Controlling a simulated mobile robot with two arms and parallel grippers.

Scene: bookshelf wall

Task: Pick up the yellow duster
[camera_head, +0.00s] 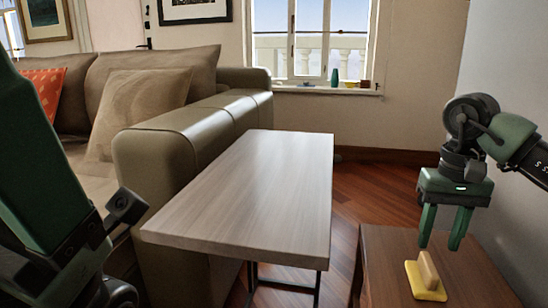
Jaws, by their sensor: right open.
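The yellow duster (425,281) lies on a low brown wooden table (389,250) at the lower right. It has a flat yellow base and an upright tan handle (428,268). My right gripper (443,242) points down just above the duster, slightly to the right of its handle in the picture. Its two green fingers are apart, with nothing between them. The fingers appear clear of the duster, though the exact gap is hard to judge. My left arm shows at the left edge; its gripper fingers are not visible.
A pale wood side table (250,190) stands bare in the middle. A sofa (190,140) with cushions is behind it to the left. A white wall (512,90) is close on the right. Small objects sit on the window sill (325,89).

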